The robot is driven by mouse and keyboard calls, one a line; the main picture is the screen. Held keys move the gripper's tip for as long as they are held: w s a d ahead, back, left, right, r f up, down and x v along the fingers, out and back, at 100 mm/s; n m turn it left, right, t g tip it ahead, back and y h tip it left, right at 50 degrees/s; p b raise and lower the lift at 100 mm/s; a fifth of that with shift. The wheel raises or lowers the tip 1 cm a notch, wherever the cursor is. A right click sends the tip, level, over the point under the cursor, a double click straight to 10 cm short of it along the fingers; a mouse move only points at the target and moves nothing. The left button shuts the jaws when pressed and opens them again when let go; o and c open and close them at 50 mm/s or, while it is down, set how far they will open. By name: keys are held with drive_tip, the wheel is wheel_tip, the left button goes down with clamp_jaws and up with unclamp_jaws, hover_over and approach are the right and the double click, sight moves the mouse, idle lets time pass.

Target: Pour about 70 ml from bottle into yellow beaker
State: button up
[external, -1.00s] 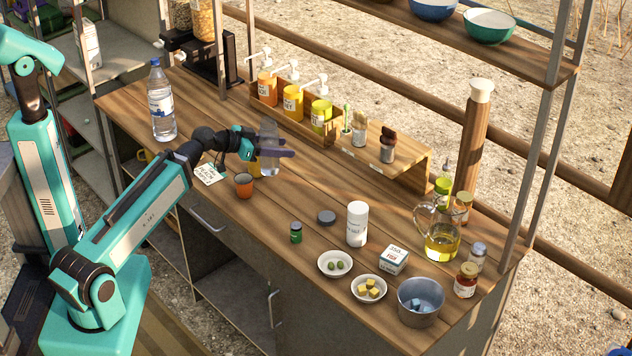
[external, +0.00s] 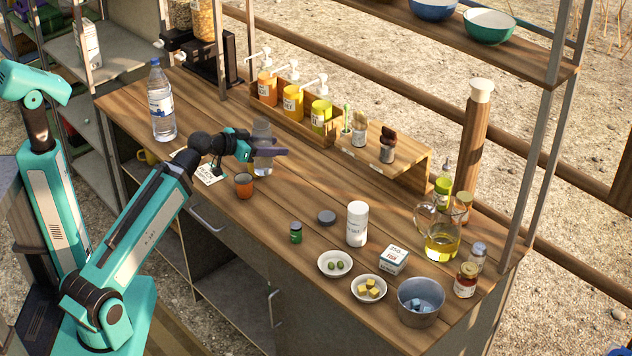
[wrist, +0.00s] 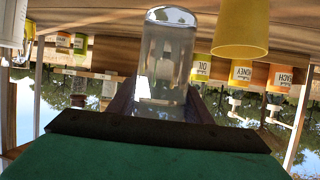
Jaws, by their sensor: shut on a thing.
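My gripper (external: 262,152) is shut on a clear bottle (external: 262,130) and holds it about upright at the left part of the counter. In the wrist view, which is upside down, the clear bottle (wrist: 166,65) stands between the dark fingers (wrist: 160,100), with clear liquid seeming to fill its lower part. The yellow beaker (wrist: 241,30) shows beside the bottle in the wrist view, upright and apart from it. In the external view my gripper and the bottle hide most or all of the beaker. Its contents cannot be seen.
A labelled water bottle (external: 161,103) stands to the left. A pump-bottle rack (external: 290,118) is behind. Small bowls, a white jar (external: 357,223) and a glass jug (external: 440,235) stand to the right.

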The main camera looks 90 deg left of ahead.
drive_tip(key=shift+d+f+b, duration=0.3)
drive_tip(key=shift+f+b, duration=0.05)
drive_tip(key=shift+b, duration=0.4)
drive_tip(key=shift+r+p, duration=0.2)
drive_tip(key=shift+p, duration=0.4)
